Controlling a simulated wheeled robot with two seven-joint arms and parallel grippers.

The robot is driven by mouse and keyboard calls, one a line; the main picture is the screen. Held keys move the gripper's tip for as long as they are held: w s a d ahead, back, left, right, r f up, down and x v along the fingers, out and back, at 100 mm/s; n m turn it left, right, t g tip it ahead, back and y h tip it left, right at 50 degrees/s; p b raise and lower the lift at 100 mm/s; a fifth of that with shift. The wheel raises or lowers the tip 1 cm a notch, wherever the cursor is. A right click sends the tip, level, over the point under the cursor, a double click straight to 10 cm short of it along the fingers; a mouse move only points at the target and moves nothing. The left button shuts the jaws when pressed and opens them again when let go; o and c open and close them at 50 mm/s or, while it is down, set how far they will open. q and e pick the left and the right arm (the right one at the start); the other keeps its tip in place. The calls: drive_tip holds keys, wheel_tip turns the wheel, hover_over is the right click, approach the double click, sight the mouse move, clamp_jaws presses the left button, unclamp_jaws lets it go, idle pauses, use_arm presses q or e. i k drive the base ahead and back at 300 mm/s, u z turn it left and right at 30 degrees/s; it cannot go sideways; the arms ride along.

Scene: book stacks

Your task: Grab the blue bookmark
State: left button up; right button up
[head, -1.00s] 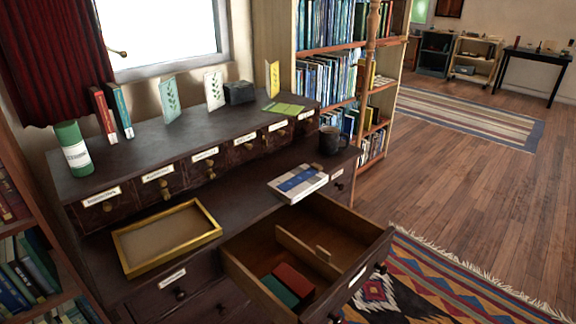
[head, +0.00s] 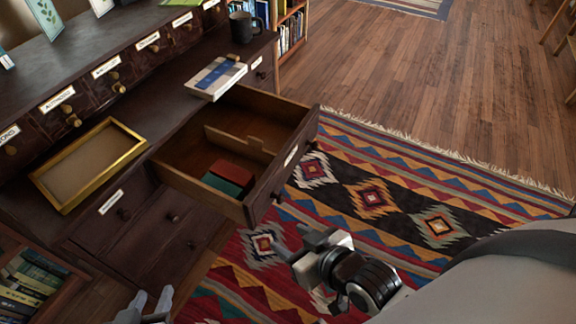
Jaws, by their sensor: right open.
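A blue strip (head: 219,73), which looks like the blue bookmark, lies on a pale book (head: 205,92) on the desk top, behind the open drawer. It is flat and nothing covers it. My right gripper (head: 306,241) is in front of the drawer over the rug, open and empty, well apart from the book. My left gripper (head: 154,297) shows at the bottom edge, in front of the desk. Its two fingertips look apart with nothing between them, and the rest of it is cut off.
The open drawer (head: 291,155) sticks out below the book, with a red and green item (head: 229,177) inside. A dark mug (head: 243,27) stands behind the book. A yellow-framed tray (head: 92,165) lies to the left. A patterned rug (head: 375,200) covers open floor.

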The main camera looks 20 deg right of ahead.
sight(218, 71)
drive_tip(key=k, duration=1.05)
drive_tip(key=z, duration=1.15)
drive_tip(key=i, duration=5.35)
drive_tip(key=u, duration=5.2)
drive_tip(key=i, duration=0.55)
